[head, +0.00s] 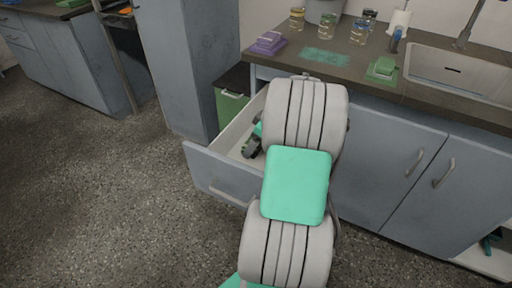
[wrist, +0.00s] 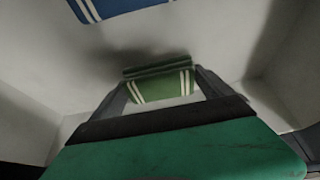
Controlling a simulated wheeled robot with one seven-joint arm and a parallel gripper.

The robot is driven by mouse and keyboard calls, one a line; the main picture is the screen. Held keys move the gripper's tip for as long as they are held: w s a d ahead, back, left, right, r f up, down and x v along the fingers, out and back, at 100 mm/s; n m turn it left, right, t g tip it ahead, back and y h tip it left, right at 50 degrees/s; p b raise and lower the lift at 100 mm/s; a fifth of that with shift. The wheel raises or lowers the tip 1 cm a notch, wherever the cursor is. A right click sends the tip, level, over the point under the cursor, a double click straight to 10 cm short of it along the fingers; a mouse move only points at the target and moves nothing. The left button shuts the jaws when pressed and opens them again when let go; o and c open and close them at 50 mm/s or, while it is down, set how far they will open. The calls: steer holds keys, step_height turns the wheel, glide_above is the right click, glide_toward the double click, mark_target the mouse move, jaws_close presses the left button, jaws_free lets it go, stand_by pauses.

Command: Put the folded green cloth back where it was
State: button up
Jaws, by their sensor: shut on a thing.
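The folded green cloth (wrist: 162,86) has pale stripes and sits between the fingers of my gripper (wrist: 162,78) in the wrist view. My gripper is shut on it, inside the open drawer (head: 222,180), over the drawer's pale floor. I cannot tell whether the cloth touches the floor. A blue cloth with pale stripes (wrist: 125,8) lies in the drawer at the top of the wrist view. In the head view my gripper (head: 250,148) is a dark shape low in the drawer, and my arm hides much of the drawer's right side. The green cloth cannot be made out there.
The drawer walls stand close around my gripper. A green bin (head: 231,105) stands behind the drawer.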

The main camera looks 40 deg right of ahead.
steer(key=shift+f, duration=0.15)
steer(key=shift+f, duration=0.2)
steer(key=o, duration=0.9)
steer(key=p+v, duration=0.4)
steer(key=v, duration=0.8)
steer(key=shift+r+p, duration=0.25)
steer(key=shift+p, duration=0.15)
